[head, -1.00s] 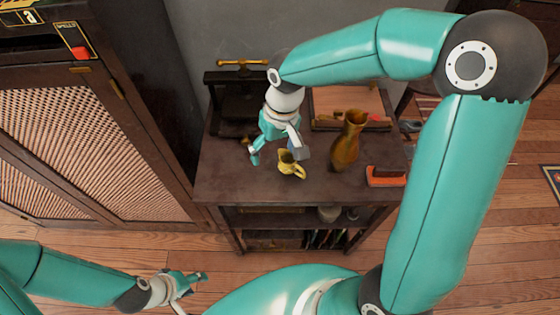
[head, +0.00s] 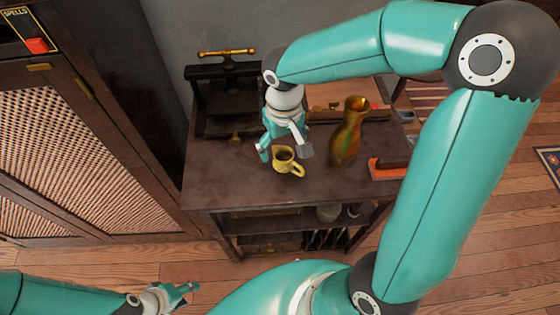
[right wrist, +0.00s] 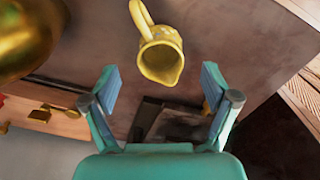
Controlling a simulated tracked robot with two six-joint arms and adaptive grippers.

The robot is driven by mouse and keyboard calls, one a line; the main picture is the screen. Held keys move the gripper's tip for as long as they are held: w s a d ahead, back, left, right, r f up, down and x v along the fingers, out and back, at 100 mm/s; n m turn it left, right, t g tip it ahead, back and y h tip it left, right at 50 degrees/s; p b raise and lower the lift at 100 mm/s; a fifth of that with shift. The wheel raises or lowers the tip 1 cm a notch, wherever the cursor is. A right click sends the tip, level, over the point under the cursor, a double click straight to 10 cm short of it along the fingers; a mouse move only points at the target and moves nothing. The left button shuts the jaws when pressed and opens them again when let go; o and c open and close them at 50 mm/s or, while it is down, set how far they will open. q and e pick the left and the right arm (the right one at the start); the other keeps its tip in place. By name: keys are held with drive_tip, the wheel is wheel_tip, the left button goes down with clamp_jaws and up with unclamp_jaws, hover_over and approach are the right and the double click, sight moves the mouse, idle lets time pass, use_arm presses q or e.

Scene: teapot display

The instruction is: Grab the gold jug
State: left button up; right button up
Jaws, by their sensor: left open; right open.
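The gold jug (head: 283,161) is a small yellow jug standing upright on the dark wooden table, its handle to the right in the head view. In the right wrist view the jug (right wrist: 161,62) shows its open mouth and handle, just beyond the fingertips and centred between them. My right gripper (head: 285,150) is open and empty, its fingers on either side of the jug in the head view. No contact with the jug shows. My left gripper (head: 188,291) is open and empty at the lower left, away from the table.
A tall gold vase (head: 347,133) stands right of the jug; part of it also shows in the right wrist view (right wrist: 25,35). A dark press (head: 222,95) is at the back left. An orange-red object (head: 386,169) lies at the right edge. The table's front left is clear.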

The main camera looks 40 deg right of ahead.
sight(283, 153)
drive_tip(key=shift+s+f, duration=0.2)
drive_tip(key=shift+f, duration=2.55)
drive_tip(key=shift+a, duration=0.1)
drive_tip(key=c, duration=1.3)
drive_tip(key=shift+r, duration=0.15)
